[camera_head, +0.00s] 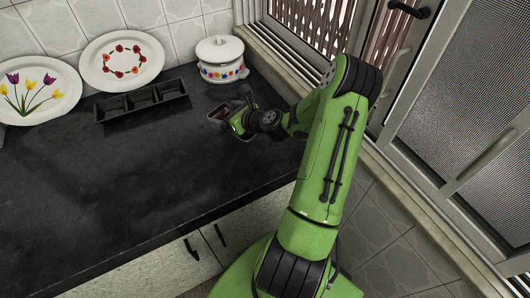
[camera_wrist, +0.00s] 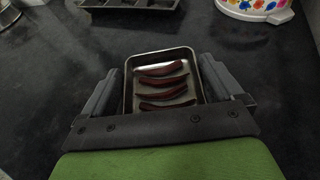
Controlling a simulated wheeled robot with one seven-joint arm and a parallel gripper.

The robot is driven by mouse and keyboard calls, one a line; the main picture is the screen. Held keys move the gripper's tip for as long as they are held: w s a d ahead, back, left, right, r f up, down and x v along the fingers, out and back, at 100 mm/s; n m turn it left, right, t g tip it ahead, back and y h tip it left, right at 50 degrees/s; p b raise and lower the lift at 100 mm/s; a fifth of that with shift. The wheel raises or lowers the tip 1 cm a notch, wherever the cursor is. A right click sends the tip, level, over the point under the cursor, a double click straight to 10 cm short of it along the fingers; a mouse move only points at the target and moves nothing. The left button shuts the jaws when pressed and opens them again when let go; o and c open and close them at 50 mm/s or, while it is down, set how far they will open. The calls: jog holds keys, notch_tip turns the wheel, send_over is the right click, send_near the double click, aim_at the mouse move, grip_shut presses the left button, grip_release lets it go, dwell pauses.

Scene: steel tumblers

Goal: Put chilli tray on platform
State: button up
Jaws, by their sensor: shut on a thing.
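The chilli tray (camera_wrist: 162,60) is a small rectangular metal tray holding several dark red chillies (camera_wrist: 161,85). I cannot tell whether the tray touches the counter. The platform may be the black three-part stand (camera_head: 143,100) at the back of the counter; I cannot be sure.
A white lidded pot (camera_head: 221,60) with a flowered band stands behind my gripper. Two decorated plates, one with tulips (camera_head: 36,90) and one with a flower ring (camera_head: 123,61), lean on the tiled wall. The dark counter (camera_head: 110,190) is clear at front left. Windows stand at right.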

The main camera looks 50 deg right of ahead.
jog(key=s+d+b, duration=0.5)
jog(key=s+d, duration=0.1)
jog(key=s, duration=0.1)
jog(key=f+b, duration=0.1)
jog(key=f, duration=0.2)
jog(key=f+b, duration=0.3)
jog(key=f, duration=0.2)
jog(key=shift+w+d+f+b, duration=0.2)
jog(key=shift+w+f+b, duration=0.1)
jog(key=shift+f, duration=0.05)
jog(key=o, duration=0.8)
